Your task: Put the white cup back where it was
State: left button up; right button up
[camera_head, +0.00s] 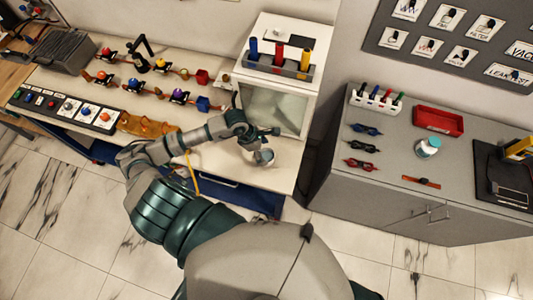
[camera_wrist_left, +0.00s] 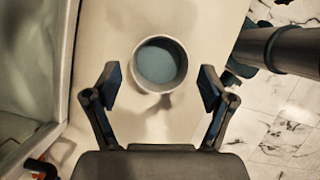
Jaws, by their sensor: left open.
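The white cup (camera_head: 264,157) stands on the right part of the pale workbench, in front of the white cabinet. In the left wrist view the cup (camera_wrist_left: 160,43) is seen from above, with a white rim and a blue-grey inside. My left gripper (camera_head: 256,143) is open and close to the cup. In the left wrist view its two fingers (camera_wrist_left: 160,76) stand apart on either side of the cup's near part, with a gap on both sides. My right gripper is not in view.
The white cabinet (camera_head: 296,38) with a glass front stands behind the cup. The pale workbench (camera_head: 268,180) has a front edge close to the cup. A grey cabinet (camera_head: 350,190) at the right holds a red tray (camera_head: 438,121) and a white-and-blue container (camera_head: 428,147).

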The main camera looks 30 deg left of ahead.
pick_arm(q)
jog(key=v, duration=0.8)
jog(key=shift+a+r+b, duration=0.15)
jog(key=shift+r+b, duration=0.2)
jog(key=shift+s, duration=0.1)
